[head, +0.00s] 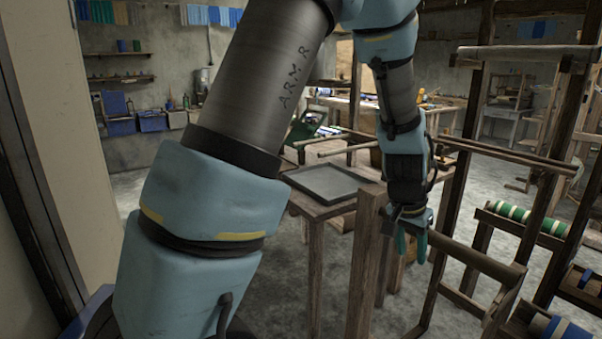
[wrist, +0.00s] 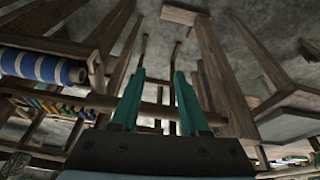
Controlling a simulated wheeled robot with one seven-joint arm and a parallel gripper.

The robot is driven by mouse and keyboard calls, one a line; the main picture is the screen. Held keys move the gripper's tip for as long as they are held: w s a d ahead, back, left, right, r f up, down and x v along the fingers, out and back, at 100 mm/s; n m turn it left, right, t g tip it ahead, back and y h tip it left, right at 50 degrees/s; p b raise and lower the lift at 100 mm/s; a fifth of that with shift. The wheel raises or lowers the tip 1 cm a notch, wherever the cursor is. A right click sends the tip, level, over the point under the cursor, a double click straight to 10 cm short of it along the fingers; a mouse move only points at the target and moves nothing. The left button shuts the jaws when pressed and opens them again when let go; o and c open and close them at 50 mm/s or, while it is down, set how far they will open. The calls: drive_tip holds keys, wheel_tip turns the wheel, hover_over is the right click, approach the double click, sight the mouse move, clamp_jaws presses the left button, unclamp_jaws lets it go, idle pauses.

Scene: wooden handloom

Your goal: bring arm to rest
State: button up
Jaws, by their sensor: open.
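My arm crosses the head view from the lower left, bends at the top, and hangs down at the centre right. My gripper (head: 412,252) points downward beside the wooden loom frame (head: 452,190). In the wrist view, its two green fingers (wrist: 158,95) stand apart with nothing between them, so it is open and empty. A wooden roller bar (wrist: 150,108) of the loom runs behind the fingers in that view. I cannot tell how close the fingers are to it.
A small wooden table with a grey tray (head: 325,199) stands left of my gripper. Rollers wound with green-white cloth (head: 525,219) and blue-white cloth (wrist: 40,66) lie in racks nearby. Loom posts stand close on the right. Shelves (head: 118,80) are on the far wall; open concrete floor lies between.

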drive_tip(key=s+a+r+n+y, duration=0.1)
drive_tip(key=a+n, duration=0.3)
drive_tip(key=a, duration=1.1)
drive_tip(key=s+a+r+n+y, duration=0.1)
drive_tip(key=s+a+r+n, duration=0.1)
drive_tip(key=a, duration=1.4)
drive_tip(key=r+n, duration=0.1)
drive_tip(key=n, duration=0.1)
drive_tip(key=shift+a+n+y, duration=0.3)
drive_tip(key=shift+n+y, duration=0.1)
